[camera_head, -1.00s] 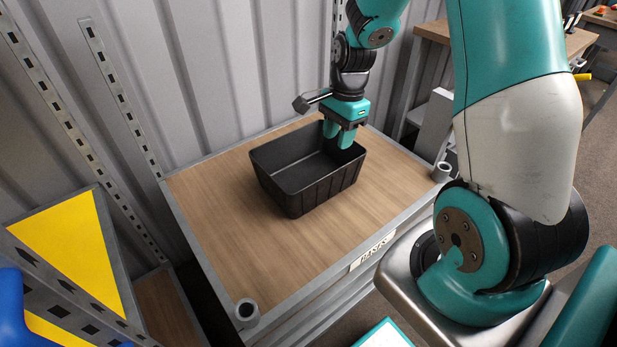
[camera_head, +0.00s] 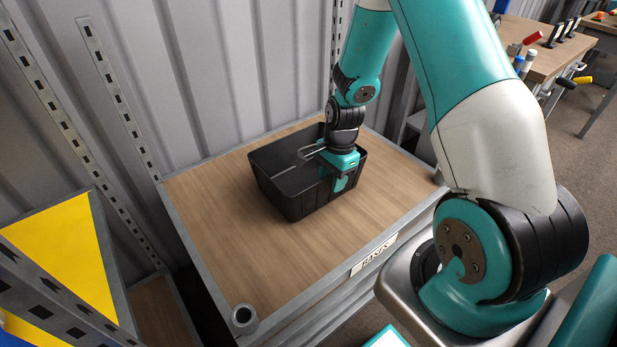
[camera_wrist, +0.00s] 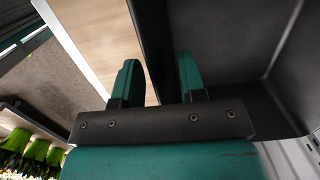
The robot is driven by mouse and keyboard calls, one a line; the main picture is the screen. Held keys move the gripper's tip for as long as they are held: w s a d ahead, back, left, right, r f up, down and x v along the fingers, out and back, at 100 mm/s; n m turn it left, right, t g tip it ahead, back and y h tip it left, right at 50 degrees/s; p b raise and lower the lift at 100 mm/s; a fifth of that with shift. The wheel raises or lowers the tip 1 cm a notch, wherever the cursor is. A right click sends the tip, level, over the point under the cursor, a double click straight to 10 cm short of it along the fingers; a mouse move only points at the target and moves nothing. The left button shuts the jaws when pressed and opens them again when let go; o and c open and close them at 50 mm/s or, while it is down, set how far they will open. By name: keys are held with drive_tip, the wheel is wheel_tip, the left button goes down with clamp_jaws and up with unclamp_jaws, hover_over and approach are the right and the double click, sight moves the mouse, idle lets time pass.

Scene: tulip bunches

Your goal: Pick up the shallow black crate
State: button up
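The shallow black crate (camera_head: 290,207) is empty and stands upright on the wooden tabletop (camera_head: 215,215). My gripper (camera_head: 340,186) is low at the crate's right-hand front wall. In the wrist view my gripper (camera_wrist: 160,78) is open, with its two teal fingers apart. The crate (camera_wrist: 215,40) fills the upper right there, and its wall edge runs between the fingers. One finger is on the inside of the crate and the other is outside, over the wood. I cannot tell whether either finger touches the wall.
The table has a grey metal edge, a label plate (camera_head: 374,255) on its front and a round grey post (camera_head: 243,317) at the near corner. A corrugated grey wall (camera_head: 220,70) stands close behind. The wood left of the crate is clear. A workbench (camera_head: 545,55) stands far right.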

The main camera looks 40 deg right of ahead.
clamp_jaws()
idle(1.4)
